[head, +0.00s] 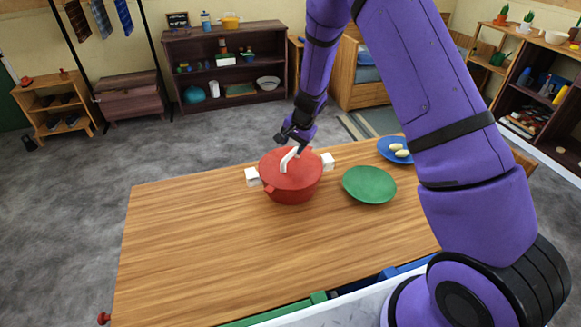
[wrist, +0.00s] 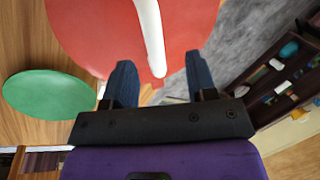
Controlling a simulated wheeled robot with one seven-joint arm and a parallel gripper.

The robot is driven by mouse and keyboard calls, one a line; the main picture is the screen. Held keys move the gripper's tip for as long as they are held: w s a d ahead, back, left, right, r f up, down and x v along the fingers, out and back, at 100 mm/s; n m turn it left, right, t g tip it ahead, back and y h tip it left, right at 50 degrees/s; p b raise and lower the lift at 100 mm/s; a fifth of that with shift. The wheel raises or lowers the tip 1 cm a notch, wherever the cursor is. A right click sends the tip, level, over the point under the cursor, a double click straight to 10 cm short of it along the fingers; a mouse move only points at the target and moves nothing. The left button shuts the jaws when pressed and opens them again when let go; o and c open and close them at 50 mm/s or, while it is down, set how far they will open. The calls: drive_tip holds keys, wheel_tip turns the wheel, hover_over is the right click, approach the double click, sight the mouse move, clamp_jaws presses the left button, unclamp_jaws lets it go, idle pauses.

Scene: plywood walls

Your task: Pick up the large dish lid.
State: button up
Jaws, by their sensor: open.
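The large dish lid (head: 281,173) is red with a raised white handle (head: 289,160), and sits on a red pot (head: 292,195) on the wooden table. In the wrist view the lid (wrist: 95,38) fills the top, with its white handle (wrist: 151,35) running down toward the space between my fingers. My gripper (head: 296,143) is at the far side of the lid, close to the handle. In the wrist view my gripper (wrist: 160,85) is open, a dark finger on each side of the handle's lower end. I cannot tell whether the fingers touch the lid.
White blocks (head: 252,177) stand beside the pot on both sides. A green plate (head: 369,185) lies right of it, and a blue plate (head: 388,149) with pale oval items (head: 402,153) lies farther back. The table's (head: 190,240) left and front are clear.

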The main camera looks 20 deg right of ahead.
sight(291, 153)
drive_tip(key=x, duration=0.5)
drive_tip(key=shift+s+f, duration=0.1)
drive_tip(key=shift+s, duration=0.15)
clamp_jaws()
